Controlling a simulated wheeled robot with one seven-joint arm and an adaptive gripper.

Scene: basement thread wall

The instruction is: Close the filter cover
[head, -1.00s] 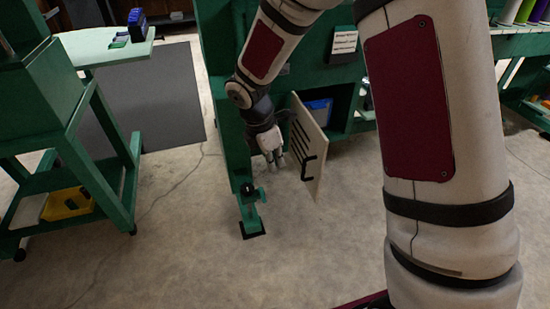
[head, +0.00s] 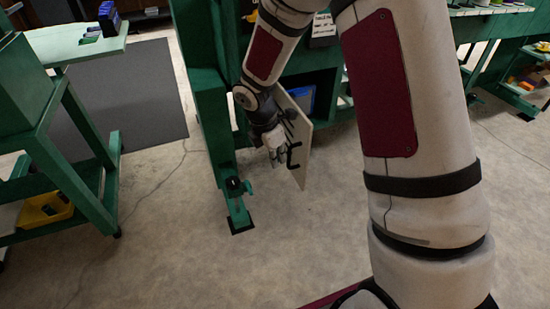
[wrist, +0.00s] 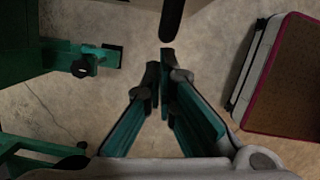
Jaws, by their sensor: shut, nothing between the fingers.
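The filter cover (head: 302,130) is a pale, thin panel with dark slots and a black bracket handle (head: 294,155). It stands open, swung out from the low green cabinet opening. My gripper (head: 277,163) is in front of the cover's slotted face, left of the handle, and hides part of the slots. I cannot tell whether it touches the panel. In the wrist view my gripper's fingers (wrist: 162,70) are shut with nothing between them. A dark rounded bar (wrist: 172,18) is just beyond the fingertips; I cannot tell whether it is the handle.
A green post with a foot and dark knob (head: 236,186) stands just left of my gripper; the knob also shows in the wrist view (wrist: 82,67). A blue bin (head: 300,99) sits inside the cabinet. A green cart with a yellow tray (head: 45,210) is at left. Floor in front is clear.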

